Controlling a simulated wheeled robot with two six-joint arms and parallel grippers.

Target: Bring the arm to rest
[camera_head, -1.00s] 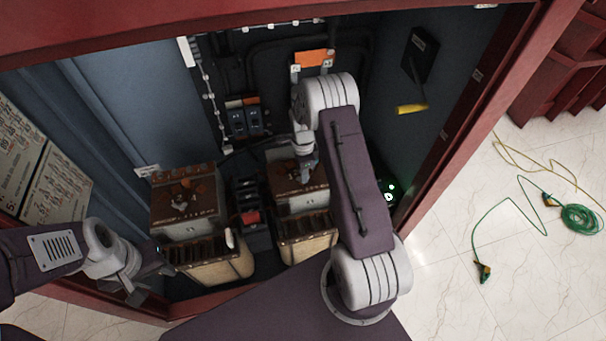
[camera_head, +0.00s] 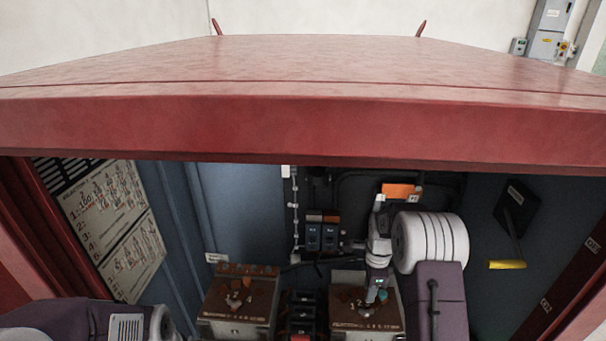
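My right arm (camera_head: 436,295) reaches up from the bottom into the cabinet, with its wrist bent down. My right gripper (camera_head: 375,297) points down over the brown top of the right-hand unit (camera_head: 365,318). It is small and dark here, so I cannot tell its opening or whether it touches the top. My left arm (camera_head: 90,322) shows only in part at the bottom left corner. Its gripper lies below the picture's edge.
The red cabinet (camera_head: 300,125) has a thick front top edge above the arms. A second brown-topped unit (camera_head: 240,300) stands to the left. Dark breakers (camera_head: 321,236) are on the back wall, and a yellow handle (camera_head: 507,265) is on the right wall.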

